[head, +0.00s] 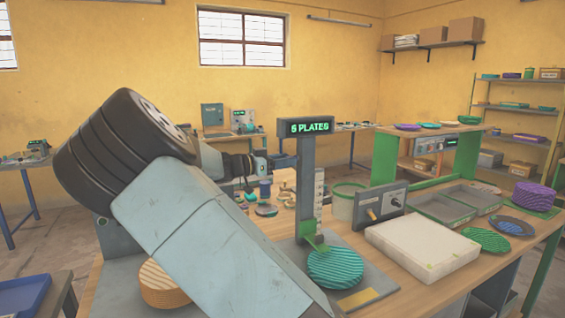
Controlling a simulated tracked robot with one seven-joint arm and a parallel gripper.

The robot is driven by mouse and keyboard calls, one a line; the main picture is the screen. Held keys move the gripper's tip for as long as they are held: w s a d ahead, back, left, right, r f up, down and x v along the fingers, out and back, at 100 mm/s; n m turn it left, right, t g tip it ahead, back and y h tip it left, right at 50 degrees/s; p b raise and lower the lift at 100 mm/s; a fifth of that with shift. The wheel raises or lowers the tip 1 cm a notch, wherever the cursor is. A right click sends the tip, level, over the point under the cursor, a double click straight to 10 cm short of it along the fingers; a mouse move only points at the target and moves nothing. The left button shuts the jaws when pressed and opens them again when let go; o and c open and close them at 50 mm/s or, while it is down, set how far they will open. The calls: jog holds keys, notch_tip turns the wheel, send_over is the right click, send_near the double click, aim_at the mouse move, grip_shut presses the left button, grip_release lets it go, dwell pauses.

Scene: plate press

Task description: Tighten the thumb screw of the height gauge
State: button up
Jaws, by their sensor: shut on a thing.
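The height gauge is a grey upright column (306,190) on a grey base plate (372,283), with a pale scale strip on its right side. Its dark display (305,127) reads "5 PLATES" in green. My gripper (287,160) reaches in from the left and is shut at the column's upper left side. The thumb screw is too small and covered to make out there; the jaws appear closed on it.
Grey trays (441,207) and a purple plate stack (532,194) stand farther right. Small pots and discs (266,210) lie behind my arm. A tan striped stack (163,285) sits left.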

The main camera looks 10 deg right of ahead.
jog(key=o, duration=1.1)
jog(key=shift+c, duration=0.2)
jog(key=s+a, duration=0.2)
jog(key=a, duration=1.1)
jog(key=shift+s+a, duration=0.25)
jog(key=shift+s, duration=0.05)
